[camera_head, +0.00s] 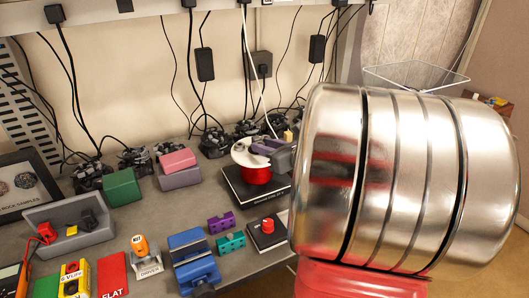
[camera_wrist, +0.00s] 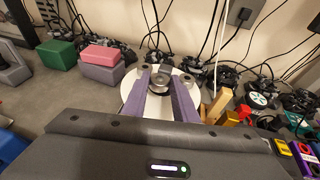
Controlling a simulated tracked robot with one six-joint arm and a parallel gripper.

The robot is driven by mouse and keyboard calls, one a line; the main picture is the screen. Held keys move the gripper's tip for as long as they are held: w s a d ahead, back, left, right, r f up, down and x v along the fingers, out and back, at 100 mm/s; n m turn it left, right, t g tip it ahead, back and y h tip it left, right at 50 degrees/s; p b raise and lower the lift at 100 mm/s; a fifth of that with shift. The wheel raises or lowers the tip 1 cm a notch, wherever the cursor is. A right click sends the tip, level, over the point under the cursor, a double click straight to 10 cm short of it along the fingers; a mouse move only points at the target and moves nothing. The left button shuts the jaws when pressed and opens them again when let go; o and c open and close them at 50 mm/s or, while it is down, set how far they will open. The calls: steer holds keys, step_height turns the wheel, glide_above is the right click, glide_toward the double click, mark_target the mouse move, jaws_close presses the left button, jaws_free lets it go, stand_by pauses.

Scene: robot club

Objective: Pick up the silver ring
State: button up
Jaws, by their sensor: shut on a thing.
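The silver ring (camera_wrist: 158,86) shows in the wrist view as a small round grey metal piece between my purple fingers. My gripper (camera_wrist: 155,76) is shut on it, above or at a white round disc (camera_wrist: 128,88). In the head view my gripper (camera_head: 266,146) is over the white disc (camera_head: 240,153), which sits atop a red spool (camera_head: 257,175). The ring itself cannot be made out there. I cannot tell whether the ring still touches the disc.
A black box (camera_head: 240,192) lies under the spool. A red-button box (camera_head: 267,232), purple and teal blocks, and a blue vise (camera_head: 192,255) stand in front. Green and pink blocks (camera_head: 179,160) are at left. Cables and dark devices line the wall. My arm hides the right side.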

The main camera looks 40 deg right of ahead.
step_height(320, 180, up, 8)
steer(key=shift+f, duration=0.15)
stand_by(0.6)
